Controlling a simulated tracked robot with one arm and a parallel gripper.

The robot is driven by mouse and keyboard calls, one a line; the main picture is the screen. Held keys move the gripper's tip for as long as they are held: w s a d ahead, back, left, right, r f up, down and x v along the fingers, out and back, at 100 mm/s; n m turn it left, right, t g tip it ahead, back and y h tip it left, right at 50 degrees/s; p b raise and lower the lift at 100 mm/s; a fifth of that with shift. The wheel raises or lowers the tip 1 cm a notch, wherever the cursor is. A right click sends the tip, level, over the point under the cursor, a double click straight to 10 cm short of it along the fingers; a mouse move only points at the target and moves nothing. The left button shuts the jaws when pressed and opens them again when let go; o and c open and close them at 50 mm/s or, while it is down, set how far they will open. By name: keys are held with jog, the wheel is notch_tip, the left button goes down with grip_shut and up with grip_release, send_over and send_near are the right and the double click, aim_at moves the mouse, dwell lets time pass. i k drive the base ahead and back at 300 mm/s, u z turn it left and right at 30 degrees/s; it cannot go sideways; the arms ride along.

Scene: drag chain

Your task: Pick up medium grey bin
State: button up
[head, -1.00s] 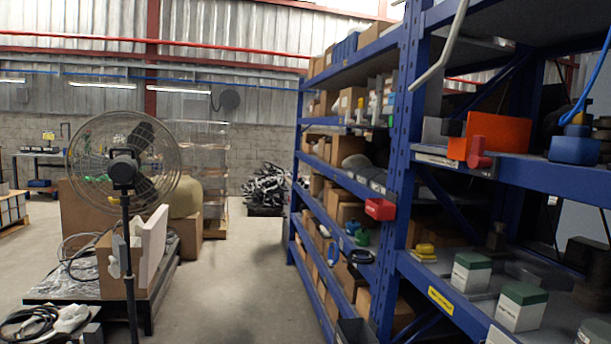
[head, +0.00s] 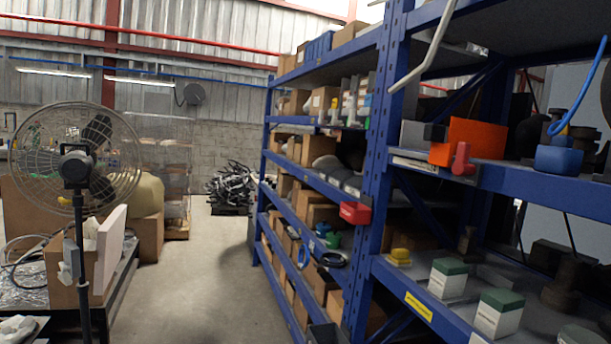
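My gripper does not show in the head view. I cannot pick out a medium grey bin with certainty. A dark grey, box-like thing (head: 322,334) shows at the bottom edge, by the foot of the blue rack, mostly cut off by the frame. A grey box-like thing (head: 412,134) sits on the upper right shelf, beside an orange bin (head: 475,138). I cannot tell whether either is the bin.
The blue rack (head: 372,180) fills the right side. A red bin (head: 355,213) juts from it. Green-and-white boxes (head: 447,280) stand on a lower shelf. A fan (head: 77,165) and loaded pallet stand at left. The floor aisle (head: 215,270) between is clear.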

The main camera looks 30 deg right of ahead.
aim_at(337, 178)
jog(key=z, duration=0.05)
jog(key=i, duration=3.75)
jog(key=z, duration=1.75)
